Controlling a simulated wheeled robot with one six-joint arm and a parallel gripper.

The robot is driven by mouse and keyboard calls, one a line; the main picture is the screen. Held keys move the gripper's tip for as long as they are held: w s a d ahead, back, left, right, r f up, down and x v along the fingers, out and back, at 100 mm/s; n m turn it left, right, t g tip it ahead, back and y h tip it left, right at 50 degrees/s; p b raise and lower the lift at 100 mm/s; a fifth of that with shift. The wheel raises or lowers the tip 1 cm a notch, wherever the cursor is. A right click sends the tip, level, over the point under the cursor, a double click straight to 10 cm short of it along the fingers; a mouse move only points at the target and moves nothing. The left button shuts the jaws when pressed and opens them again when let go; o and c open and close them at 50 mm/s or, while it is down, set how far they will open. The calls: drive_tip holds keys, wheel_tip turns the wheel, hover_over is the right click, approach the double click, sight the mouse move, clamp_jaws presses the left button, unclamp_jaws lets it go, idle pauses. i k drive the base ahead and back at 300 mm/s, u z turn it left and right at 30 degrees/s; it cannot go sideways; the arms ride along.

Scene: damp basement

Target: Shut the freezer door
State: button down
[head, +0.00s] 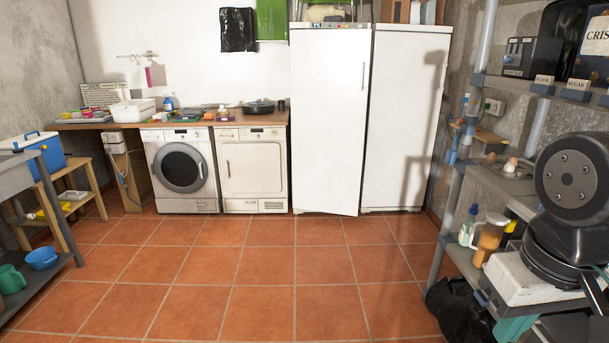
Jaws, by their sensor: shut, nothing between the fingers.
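Two tall white upright units stand side by side against the back wall, right of centre. The left unit, which has a control strip along its top, has a white door (328,120) with a vertical handle (363,75) near its right edge. This door looks slightly ajar: its right edge slants and a narrow gap shows beside the right unit. I cannot tell from labels which is the freezer. My gripper is not in view; only a dark arm joint of mine shows at right.
The tiled floor (260,280) before the units is clear. A washing machine (181,168) and a dryer (252,168) stand left of them under a counter. Shelving with bottles and a black bag (460,312) line the right; a workbench with a blue cooler (36,150) stands left.

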sight(330, 69)
drive_tip(key=i, duration=4.65)
drive_tip(key=z, duration=0.15)
